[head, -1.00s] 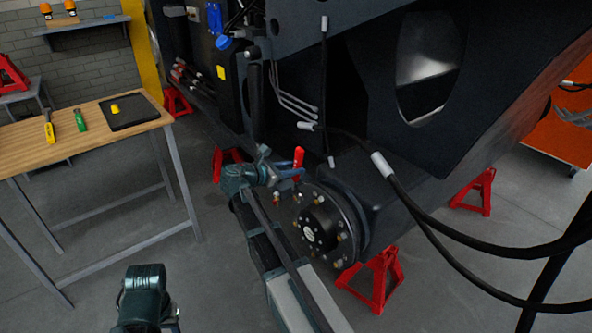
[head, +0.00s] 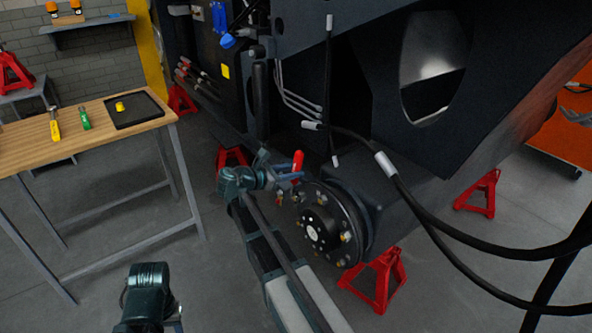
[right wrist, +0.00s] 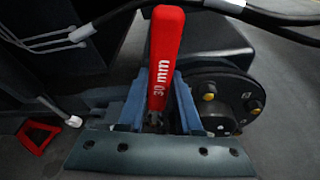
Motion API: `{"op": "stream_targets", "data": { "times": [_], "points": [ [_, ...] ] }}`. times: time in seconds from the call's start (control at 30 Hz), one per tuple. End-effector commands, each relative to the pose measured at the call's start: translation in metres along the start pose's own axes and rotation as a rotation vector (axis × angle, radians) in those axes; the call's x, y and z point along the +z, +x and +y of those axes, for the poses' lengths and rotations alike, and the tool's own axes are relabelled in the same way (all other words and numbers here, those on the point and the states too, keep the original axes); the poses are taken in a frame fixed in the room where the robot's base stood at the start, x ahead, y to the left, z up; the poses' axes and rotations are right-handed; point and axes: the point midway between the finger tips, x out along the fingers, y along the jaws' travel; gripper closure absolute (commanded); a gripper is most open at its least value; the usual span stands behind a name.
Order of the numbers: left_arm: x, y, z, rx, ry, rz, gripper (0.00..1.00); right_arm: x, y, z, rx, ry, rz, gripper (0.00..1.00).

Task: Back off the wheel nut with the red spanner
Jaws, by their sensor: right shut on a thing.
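The red spanner (head: 297,161) has a red handle that stands up from my right gripper (head: 284,178). In the right wrist view the red spanner (right wrist: 166,58) is marked "30 mm" and sits between the two blue fingers of my right gripper (right wrist: 157,100), which is shut on it. The spanner's far end is hidden. The wheel hub (head: 318,228) is a dark disc with several brass-coloured nuts around its rim, just right of and below the gripper. It also shows at the right in the right wrist view (right wrist: 222,98). I cannot tell whether the spanner touches a nut. My left gripper is not clearly visible.
The chassis stands on red jack stands (head: 378,278). Black hoses (head: 440,225) hang across the right side. A wooden workbench (head: 80,135) at the left holds a black tray (head: 134,112), a yellow-handled tool (head: 55,123) and a green-handled tool (head: 85,119).

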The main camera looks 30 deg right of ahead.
Motion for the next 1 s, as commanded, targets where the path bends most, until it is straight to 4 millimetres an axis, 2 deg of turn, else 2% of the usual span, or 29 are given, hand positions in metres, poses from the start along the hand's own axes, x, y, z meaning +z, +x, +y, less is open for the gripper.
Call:
{"op": "stream_targets", "data": {
  "times": [0.53,1.0],
  "points": [
    [0.0,0.0,0.0,0.0,0.0,0.0,0.5,-0.005,-0.018,0.0,0.001,-0.001,-0.001,1.0],
    [0.0,0.0,0.0,0.0,0.0,0.0,0.5,-0.02,-0.068,0.0,0.002,-0.001,-0.001,1.0]
  ]
}}
